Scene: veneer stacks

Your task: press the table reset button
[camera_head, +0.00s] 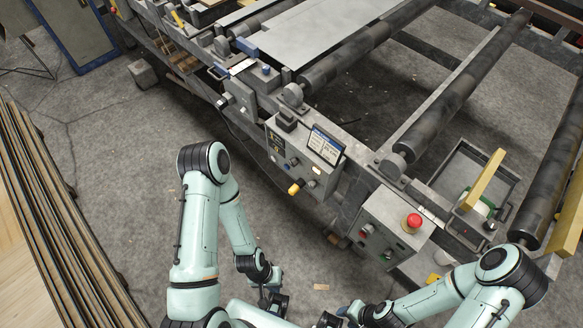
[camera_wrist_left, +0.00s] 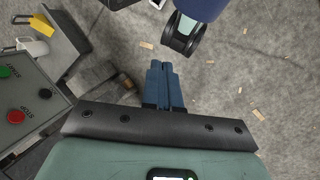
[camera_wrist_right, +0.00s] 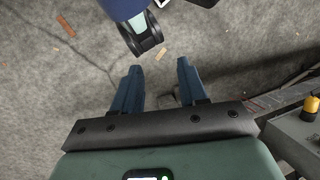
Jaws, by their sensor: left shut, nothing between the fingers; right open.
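I cannot read which button is the table reset. A grey control box (camera_head: 388,232) at the lower right in the head view carries a red mushroom button (camera_head: 413,221) on top and small buttons on its front. The left wrist view shows a green START button (camera_wrist_left: 5,71) and red STOP button (camera_wrist_left: 16,116). Left of that box, a panel box (camera_head: 283,150) has a screen (camera_head: 325,146), small knobs and a yellow knob (camera_head: 295,188). My left gripper (camera_wrist_left: 165,70) is shut and empty over the floor. My right gripper (camera_wrist_right: 157,72) is open and empty over the floor. Neither touches a button.
A roller conveyor (camera_head: 350,55) with a pale sheet (camera_head: 310,30) runs behind the boxes. Stacked long boards (camera_head: 45,215) lie at the left. Grey floor (camera_head: 120,150) with small scraps is free in front of the machine.

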